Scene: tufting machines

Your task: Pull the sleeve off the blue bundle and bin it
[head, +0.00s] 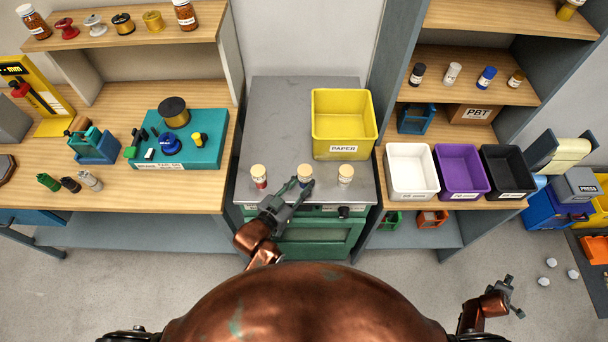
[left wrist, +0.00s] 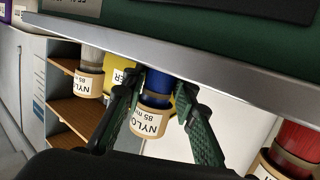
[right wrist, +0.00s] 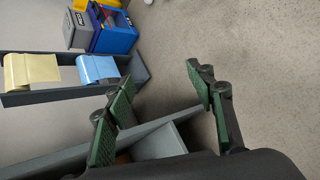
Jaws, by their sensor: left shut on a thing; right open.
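The blue bundle (head: 304,182) stands upright near the front edge of the grey worktop, between a red one and a white one. Its pale sleeve (left wrist: 150,121), tan with a white NYLO… 85 label, wraps its upper end; the blue body (left wrist: 158,80) shows below it. My left gripper (head: 303,190) has come in from the front. The exact contact is hard to see. A yellow bin labelled PAPER (head: 345,149) stands behind. My right gripper (right wrist: 160,88) is open and empty, over the floor.
The red bundle (head: 259,177) and white bundle (head: 345,175) stand close on either side, also sleeved. White (head: 411,191), purple (head: 462,190) and black (head: 508,191) bins stand to the right. A teal tray (head: 205,150) lies on the left bench. The worktop's back left is clear.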

